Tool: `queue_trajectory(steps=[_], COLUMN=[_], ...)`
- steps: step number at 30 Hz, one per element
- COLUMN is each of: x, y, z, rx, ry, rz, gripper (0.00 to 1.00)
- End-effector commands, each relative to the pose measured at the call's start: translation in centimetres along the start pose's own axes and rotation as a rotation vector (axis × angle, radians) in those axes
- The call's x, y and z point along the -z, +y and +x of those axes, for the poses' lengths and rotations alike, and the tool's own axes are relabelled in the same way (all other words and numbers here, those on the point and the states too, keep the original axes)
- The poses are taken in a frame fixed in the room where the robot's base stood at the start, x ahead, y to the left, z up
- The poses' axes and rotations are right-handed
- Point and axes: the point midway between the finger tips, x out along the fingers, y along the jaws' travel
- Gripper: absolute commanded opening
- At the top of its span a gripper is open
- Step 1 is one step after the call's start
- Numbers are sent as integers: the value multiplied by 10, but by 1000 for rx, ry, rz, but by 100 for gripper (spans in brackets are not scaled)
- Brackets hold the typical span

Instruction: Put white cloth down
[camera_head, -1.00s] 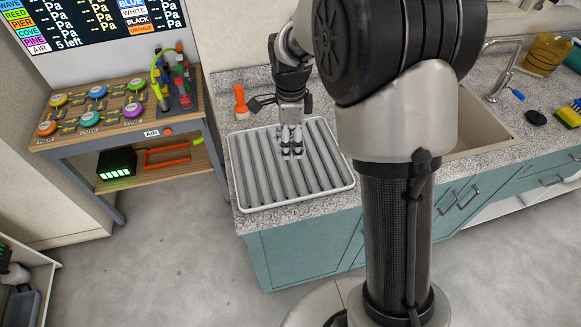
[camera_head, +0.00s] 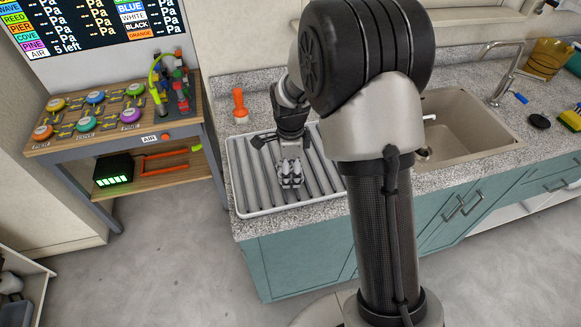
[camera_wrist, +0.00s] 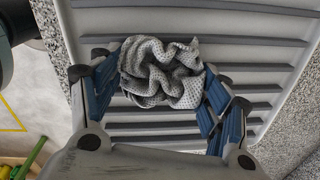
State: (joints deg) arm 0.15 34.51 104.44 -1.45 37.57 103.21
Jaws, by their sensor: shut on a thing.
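The white cloth (camera_wrist: 160,72) is crumpled and dotted with small dark marks. In the wrist view it lies between the blue-padded fingers of my gripper (camera_wrist: 160,92), which is shut on it. In the head view my gripper (camera_head: 290,178) is over the front middle part of the white ribbed drying tray (camera_head: 240,195), with the cloth hard to make out between the fingers. The tray's slats also show behind the cloth in the wrist view (camera_wrist: 250,62). I cannot tell whether the cloth touches the slats.
A sink (camera_head: 470,130) with a faucet (camera_head: 505,75) is to the right. A wooden bench (camera_head: 75,150) with coloured knobs stands left. The tray is otherwise clear.

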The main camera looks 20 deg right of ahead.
Motion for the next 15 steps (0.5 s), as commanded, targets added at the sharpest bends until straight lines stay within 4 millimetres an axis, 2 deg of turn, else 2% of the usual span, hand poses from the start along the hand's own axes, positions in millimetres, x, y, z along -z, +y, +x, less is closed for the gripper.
queue_trajectory(steps=[3, 4, 13, 15], x=[0, 0, 0, 0], y=[0, 0, 0, 0], z=[4, 4, 3, 3], rx=[-1, -1, -1, -1], ry=[0, 0, 0, 0], rz=[0, 0, 0, 0], gripper=[32, 70, 90, 91])
